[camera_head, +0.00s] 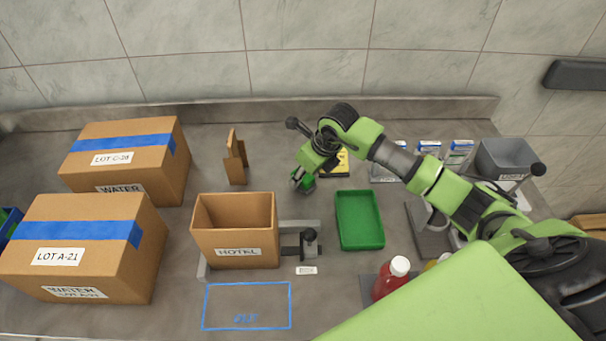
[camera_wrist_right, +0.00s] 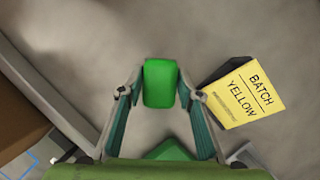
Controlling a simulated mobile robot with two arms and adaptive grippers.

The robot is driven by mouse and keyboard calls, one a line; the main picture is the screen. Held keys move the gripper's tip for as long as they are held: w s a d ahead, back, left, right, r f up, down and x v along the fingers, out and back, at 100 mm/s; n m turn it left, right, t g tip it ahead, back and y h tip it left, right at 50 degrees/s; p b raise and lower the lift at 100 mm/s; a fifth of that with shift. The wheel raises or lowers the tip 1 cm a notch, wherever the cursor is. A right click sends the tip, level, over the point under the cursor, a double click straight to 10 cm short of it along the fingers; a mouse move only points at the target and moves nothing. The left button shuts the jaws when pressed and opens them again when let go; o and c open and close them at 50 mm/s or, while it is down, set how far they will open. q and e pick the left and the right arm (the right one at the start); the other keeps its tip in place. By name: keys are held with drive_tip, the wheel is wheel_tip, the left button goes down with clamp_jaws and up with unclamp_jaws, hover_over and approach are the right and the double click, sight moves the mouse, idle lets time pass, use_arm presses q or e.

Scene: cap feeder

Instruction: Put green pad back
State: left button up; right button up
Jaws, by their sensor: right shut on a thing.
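My right gripper (camera_head: 302,184) is over the counter to the left of the yellow batch card. It is shut on a small green pad (camera_head: 310,185). In the right wrist view the green pad (camera_wrist_right: 160,83) sits between the two fingertips (camera_wrist_right: 160,96). A shallow green tray (camera_head: 360,221) lies on the counter, nearer than the gripper and to its right. A green piece (camera_wrist_right: 170,150) at the bottom of the wrist view is partly hidden by the gripper. I cannot tell how high the pad is above the counter. My left gripper is not in view.
The "BATCH YELLOW" card (camera_wrist_right: 241,91) stands close beside the right fingers. An open "HOTEL" carton (camera_head: 236,252) and a dark clamp-like device (camera_head: 309,247) stand nearer. Large cartons (camera_head: 80,245) fill the left. A red bottle (camera_head: 390,280) stands at the front.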

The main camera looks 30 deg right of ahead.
drive_tip(key=o, duration=0.6)
drive_tip(key=shift+f, duration=0.15)
drive_tip(key=o, duration=0.5)
drive_tip(key=shift+c, duration=0.2)
drive_tip(key=shift+r, duration=0.35)
drive_tip(key=b+v, duration=0.2)
drive_tip(key=v, duration=0.9)
drive_tip(key=shift+r, duration=0.35)
drive_tip(key=shift+s, duration=0.1)
